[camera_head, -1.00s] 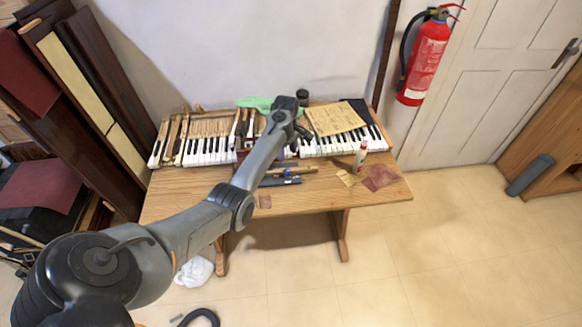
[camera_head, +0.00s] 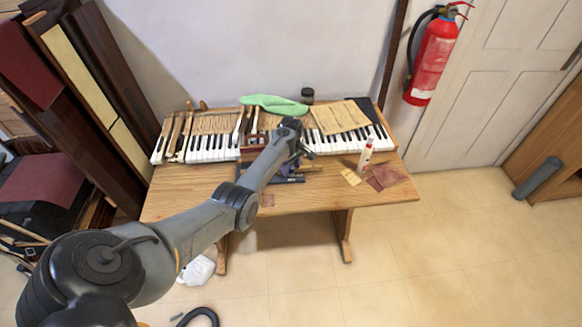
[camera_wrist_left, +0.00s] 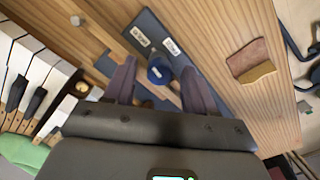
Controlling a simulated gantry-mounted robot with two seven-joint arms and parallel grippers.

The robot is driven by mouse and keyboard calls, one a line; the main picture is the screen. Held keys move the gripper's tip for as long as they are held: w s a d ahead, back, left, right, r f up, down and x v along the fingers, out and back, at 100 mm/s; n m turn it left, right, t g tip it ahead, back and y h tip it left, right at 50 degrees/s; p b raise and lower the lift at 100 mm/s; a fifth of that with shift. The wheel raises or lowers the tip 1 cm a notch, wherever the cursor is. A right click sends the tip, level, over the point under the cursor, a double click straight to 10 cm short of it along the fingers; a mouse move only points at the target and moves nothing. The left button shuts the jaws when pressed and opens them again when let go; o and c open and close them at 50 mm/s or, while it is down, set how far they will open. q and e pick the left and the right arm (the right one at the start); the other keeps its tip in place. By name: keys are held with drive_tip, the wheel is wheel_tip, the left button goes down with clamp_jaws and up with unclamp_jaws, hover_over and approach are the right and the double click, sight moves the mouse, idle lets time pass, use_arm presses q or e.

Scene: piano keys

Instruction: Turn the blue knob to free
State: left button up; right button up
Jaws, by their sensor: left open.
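The blue knob (camera_wrist_left: 160,70) sits on a dark blue-grey plate (camera_wrist_left: 150,22) in the left wrist view. Two small white labels, one left (camera_wrist_left: 140,36) and one right (camera_wrist_left: 171,46), are on the plate beyond the knob; their print is too small to read surely. My left gripper (camera_wrist_left: 159,63) is open, with one purple finger on each side of the knob and a gap on both sides. In the head view my left gripper (camera_head: 297,160) is over the middle of the table and my arm hides the knob. My right gripper is not in view.
The wooden table (camera_head: 200,205) holds piano keys (camera_head: 213,146) along its back. A green cloth (camera_head: 272,103), a dark jar (camera_head: 307,95), a paper sheet (camera_head: 340,117) and a white bottle (camera_head: 366,155) stand or lie around. Reddish sandpaper (camera_head: 385,177) is at right. The front left is mostly clear.

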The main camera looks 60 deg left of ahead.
use_arm(q)
clamp_jaws()
drive_tip(key=shift+r+m, duration=0.1)
drive_tip(key=shift+m, duration=0.2)
drive_tip(key=m+p, duration=0.2)
drive_tip(key=shift+m, duration=0.4)
drive_tip(key=m+p, duration=0.1)
drive_tip(key=m, duration=0.2)
drive_tip(key=shift+m, duration=0.3)
drive_tip(key=m+p, duration=0.1)
drive_tip(key=m, duration=0.3)
drive_tip(key=shift+m, duration=2.8)
